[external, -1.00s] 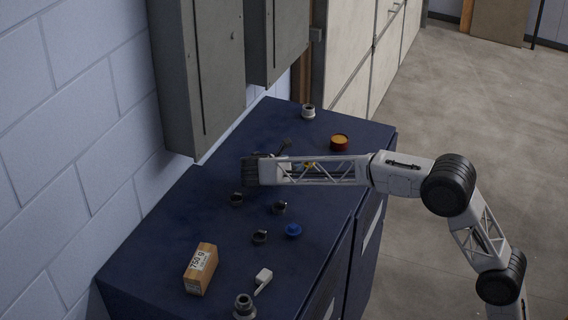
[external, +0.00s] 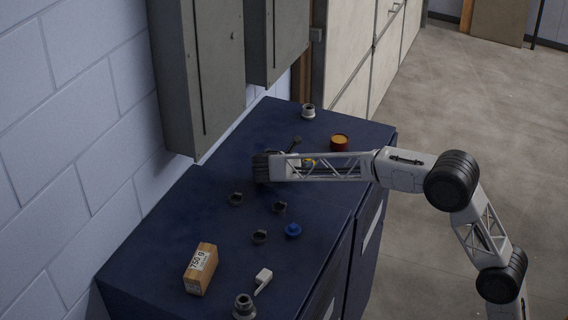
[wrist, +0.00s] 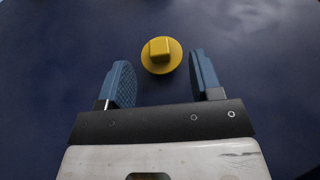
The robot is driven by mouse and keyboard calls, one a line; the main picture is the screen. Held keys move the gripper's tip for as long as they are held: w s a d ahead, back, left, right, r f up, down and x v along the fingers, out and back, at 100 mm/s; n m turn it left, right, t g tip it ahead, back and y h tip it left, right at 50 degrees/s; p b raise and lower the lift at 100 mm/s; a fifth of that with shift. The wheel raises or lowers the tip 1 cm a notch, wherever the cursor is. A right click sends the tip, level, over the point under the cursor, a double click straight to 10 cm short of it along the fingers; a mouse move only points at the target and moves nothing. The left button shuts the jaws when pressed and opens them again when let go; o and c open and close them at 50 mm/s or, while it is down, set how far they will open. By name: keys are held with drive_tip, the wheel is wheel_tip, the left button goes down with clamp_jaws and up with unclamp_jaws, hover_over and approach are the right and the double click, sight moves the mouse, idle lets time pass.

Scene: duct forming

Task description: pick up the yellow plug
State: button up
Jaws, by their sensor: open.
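The yellow plug (wrist: 161,54) shows in the wrist view as a round disc with a raised square knob, resting on the dark blue surface. In the external view only a small bit of yellow (external: 309,162) shows behind my forearm. My gripper (wrist: 160,72) is open and empty. Its two blue fingers point toward the plug, one to either side, with the plug slightly beyond their tips. In the external view the fingers are hidden behind my wrist.
The blue cabinet top (external: 165,245) also holds an orange round container (external: 339,142), a blue plug (external: 293,230), several dark round fittings, a 750 g block (external: 201,268) and a white-grey piece (external: 263,277). Grey wall boxes (external: 200,80) stand along the left.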

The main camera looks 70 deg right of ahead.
drive_tip(key=shift+x, duration=0.95)
drive_tip(key=c, duration=0.6)
